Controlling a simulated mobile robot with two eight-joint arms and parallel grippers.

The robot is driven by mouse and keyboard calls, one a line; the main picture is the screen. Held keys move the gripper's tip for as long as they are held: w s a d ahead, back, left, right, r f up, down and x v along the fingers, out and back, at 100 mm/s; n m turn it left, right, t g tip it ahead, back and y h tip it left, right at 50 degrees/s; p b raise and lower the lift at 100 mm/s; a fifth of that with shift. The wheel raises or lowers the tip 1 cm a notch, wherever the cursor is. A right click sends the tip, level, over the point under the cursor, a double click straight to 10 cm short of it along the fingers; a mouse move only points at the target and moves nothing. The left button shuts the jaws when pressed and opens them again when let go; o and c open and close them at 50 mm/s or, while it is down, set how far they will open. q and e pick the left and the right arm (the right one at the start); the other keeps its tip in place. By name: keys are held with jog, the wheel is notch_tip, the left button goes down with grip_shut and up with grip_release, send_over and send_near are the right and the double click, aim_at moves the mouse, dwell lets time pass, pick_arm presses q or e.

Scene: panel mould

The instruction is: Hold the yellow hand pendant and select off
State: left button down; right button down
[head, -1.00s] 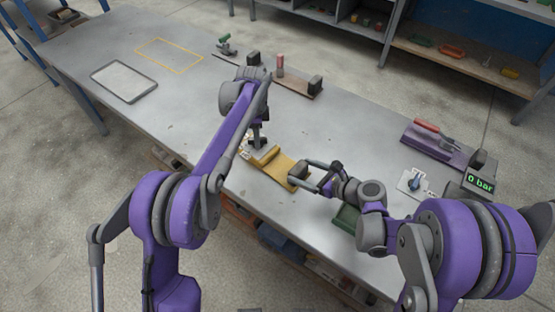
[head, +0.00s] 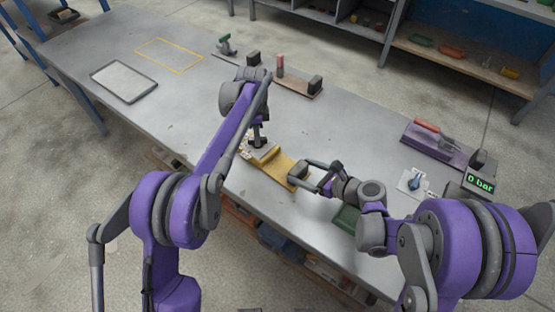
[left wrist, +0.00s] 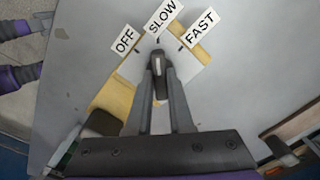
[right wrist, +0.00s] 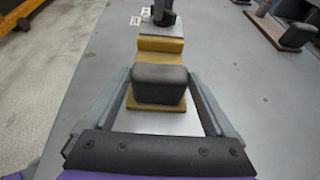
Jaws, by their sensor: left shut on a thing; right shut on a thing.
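The yellow hand pendant (head: 280,168) lies near the front edge of the bench. The left wrist view shows its white labels OFF (left wrist: 125,40), SLOW (left wrist: 161,18) and FAST (left wrist: 200,27) around a dark selector knob (left wrist: 157,65). The knob's white mark points up, roughly toward SLOW. My left gripper (head: 257,145) comes down from above and is shut on the knob. My right gripper (head: 304,177) is shut on the dark block (right wrist: 159,78) at the pendant's near end. Part of the pendant is hidden behind the grippers.
A pressure display (head: 479,183) reading 0 bar stands at the right, beside a small plate with a blue valve (head: 413,183). A purple board (head: 437,145) with tools lies behind. A grey-framed panel (head: 124,81) and a yellow outline (head: 169,55) are on the left.

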pick_arm(q)
jog(key=n, duration=0.4)
jog(key=shift+n, duration=2.2)
jog(key=c, duration=0.8)
grip_release()
